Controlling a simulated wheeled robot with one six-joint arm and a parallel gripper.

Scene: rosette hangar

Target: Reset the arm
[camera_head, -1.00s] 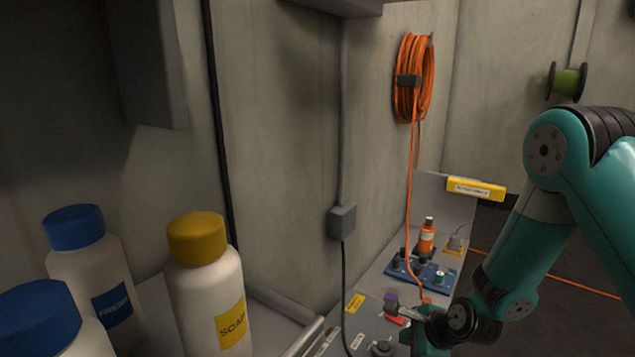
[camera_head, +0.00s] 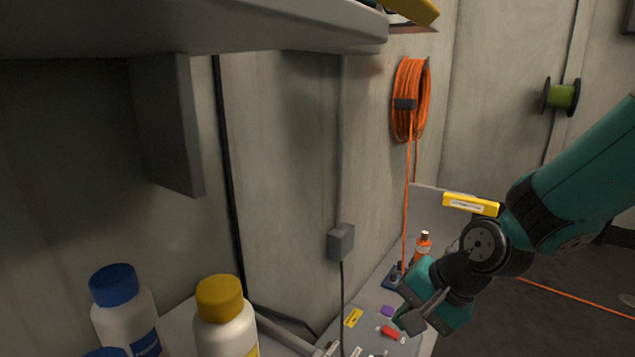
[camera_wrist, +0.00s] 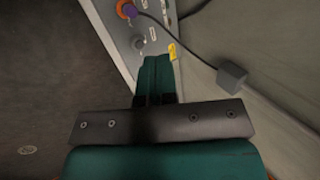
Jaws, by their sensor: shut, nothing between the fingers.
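My gripper (camera_head: 413,322) hangs at the lower right of the head view, at the end of my teal arm, above the grey worktop (camera_head: 369,335). Its fingers are together and hold nothing. In the wrist view the closed teal fingers (camera_wrist: 155,72) point toward the worktop's edge. In the head view my arm hides part of the worktop and its items.
An orange bottle (camera_head: 422,246) stands behind. White bottles stand at lower left, one yellow-capped (camera_head: 220,298). An orange cable coil (camera_head: 411,98) hangs on the wall.

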